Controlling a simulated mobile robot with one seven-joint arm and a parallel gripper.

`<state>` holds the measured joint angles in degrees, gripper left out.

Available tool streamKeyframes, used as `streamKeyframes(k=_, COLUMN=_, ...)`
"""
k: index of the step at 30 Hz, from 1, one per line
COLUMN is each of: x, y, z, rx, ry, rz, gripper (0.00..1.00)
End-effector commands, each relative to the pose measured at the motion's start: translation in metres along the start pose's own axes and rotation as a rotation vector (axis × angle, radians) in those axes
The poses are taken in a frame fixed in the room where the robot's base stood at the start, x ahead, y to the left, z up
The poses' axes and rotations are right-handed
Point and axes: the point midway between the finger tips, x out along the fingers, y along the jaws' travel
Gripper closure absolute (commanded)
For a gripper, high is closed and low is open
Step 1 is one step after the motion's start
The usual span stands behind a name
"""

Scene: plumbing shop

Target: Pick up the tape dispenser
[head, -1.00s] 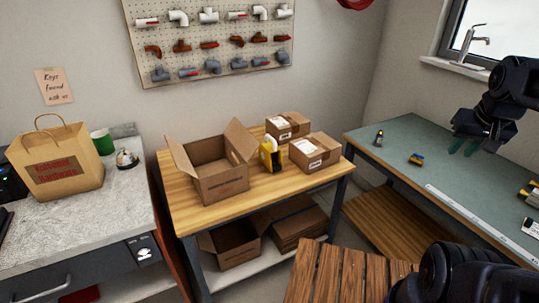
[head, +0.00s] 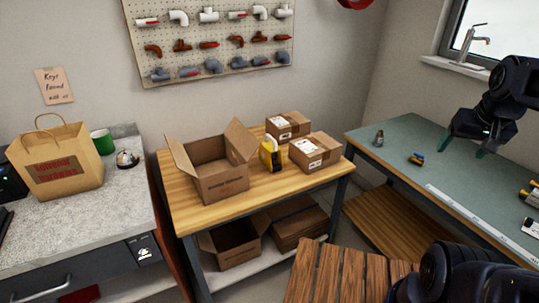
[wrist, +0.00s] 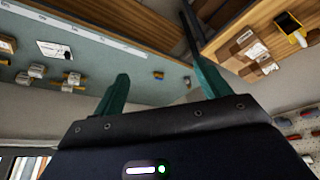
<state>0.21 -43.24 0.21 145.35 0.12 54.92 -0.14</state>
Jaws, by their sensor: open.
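Another small object (head: 379,138) stands farther back on the green worktop (head: 400,130). Several small items lie at its right edge. The worktop's middle is mostly clear.

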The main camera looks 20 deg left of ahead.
Motion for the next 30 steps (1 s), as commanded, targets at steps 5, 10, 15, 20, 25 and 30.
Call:
streamKeyframes(k=5, x=0.000, y=0.000, z=0.000, rx=0.000, ry=0.000, rz=0.000, gripper=0.22)
streamKeyframes(k=10, x=-0.001, y=-0.001, z=-0.004, rx=-0.005, ry=-0.004, rz=-0.001, gripper=0.22)
streamKeyframes(k=15, x=-0.006, y=-0.010, z=-0.031, rx=-0.037, ry=-0.036, rz=-0.009, gripper=0.22)
streamKeyframes(k=20, x=-0.010, y=-0.028, z=-0.073, rx=-0.090, ry=-0.086, rz=-0.019, gripper=0.22)
streamKeyframes(k=25, x=-0.009, y=-0.052, z=-0.117, rx=-0.147, ry=-0.137, rz=-0.029, gripper=0.22)
streamKeyframes(k=30, x=-0.003, y=-0.080, z=-0.159, rx=-0.205, ry=-0.190, rz=-0.037, gripper=0.22)
